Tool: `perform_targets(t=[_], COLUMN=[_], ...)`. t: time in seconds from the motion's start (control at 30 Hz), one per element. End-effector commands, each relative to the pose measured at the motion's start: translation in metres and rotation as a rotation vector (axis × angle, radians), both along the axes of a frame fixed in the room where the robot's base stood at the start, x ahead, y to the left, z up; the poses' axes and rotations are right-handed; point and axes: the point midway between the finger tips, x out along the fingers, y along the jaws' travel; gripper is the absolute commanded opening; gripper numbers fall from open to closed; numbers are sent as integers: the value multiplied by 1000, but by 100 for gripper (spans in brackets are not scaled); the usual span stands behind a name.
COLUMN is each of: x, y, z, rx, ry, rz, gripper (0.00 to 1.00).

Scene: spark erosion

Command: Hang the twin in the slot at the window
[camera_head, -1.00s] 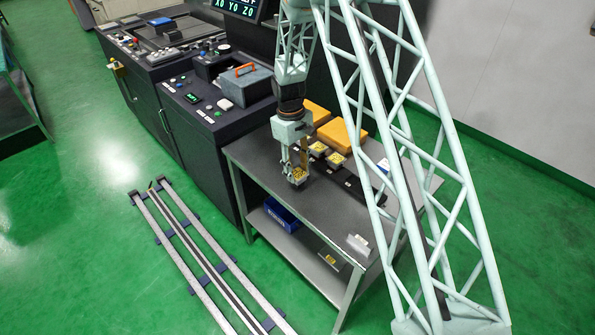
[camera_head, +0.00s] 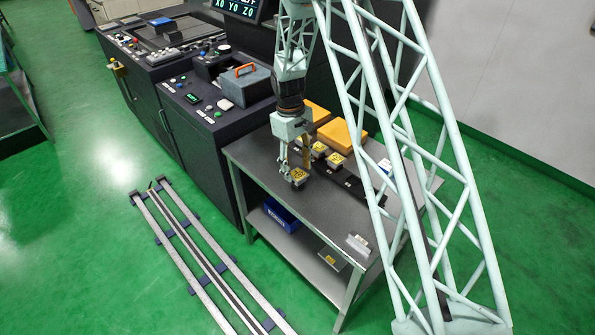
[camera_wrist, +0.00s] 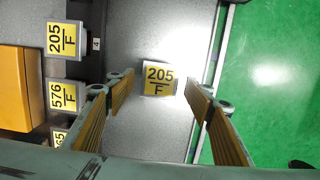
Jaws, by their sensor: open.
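A small block with a yellow label reading 205 F (camera_wrist: 160,79) lies on the grey table (camera_wrist: 150,30), near its edge; in the head view the block (camera_head: 299,177) is just below my gripper (camera_head: 295,158). My gripper (camera_wrist: 155,98) is open, its two yellow-padded fingers apart on either side of the block in the wrist view, with nothing held. A second block with the same 205 F label (camera_wrist: 66,40) sits at a dark rack (camera_wrist: 96,72) on the left. A block labelled 576 F (camera_wrist: 66,96) is beside it. I cannot make out a window.
Another partly hidden block (camera_wrist: 60,139) follows in the row. Orange-yellow boxes (camera_head: 342,134) stand behind the rack. A machine console (camera_head: 215,110) adjoins the table's left side. A grey bracket-like piece (camera_head: 358,245) is at the table's front right. The table between is bare.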

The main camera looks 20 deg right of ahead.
Motion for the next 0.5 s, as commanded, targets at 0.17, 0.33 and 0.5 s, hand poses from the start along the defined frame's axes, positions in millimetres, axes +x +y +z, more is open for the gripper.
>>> perform_targets(t=[0.17,0.33,0.5], x=[3,5,8], y=[1,3,4], z=[22,46,71], rx=[1,1,1], ry=[-3,-3,-3], rz=[0,0,0], gripper=[48,48,48])
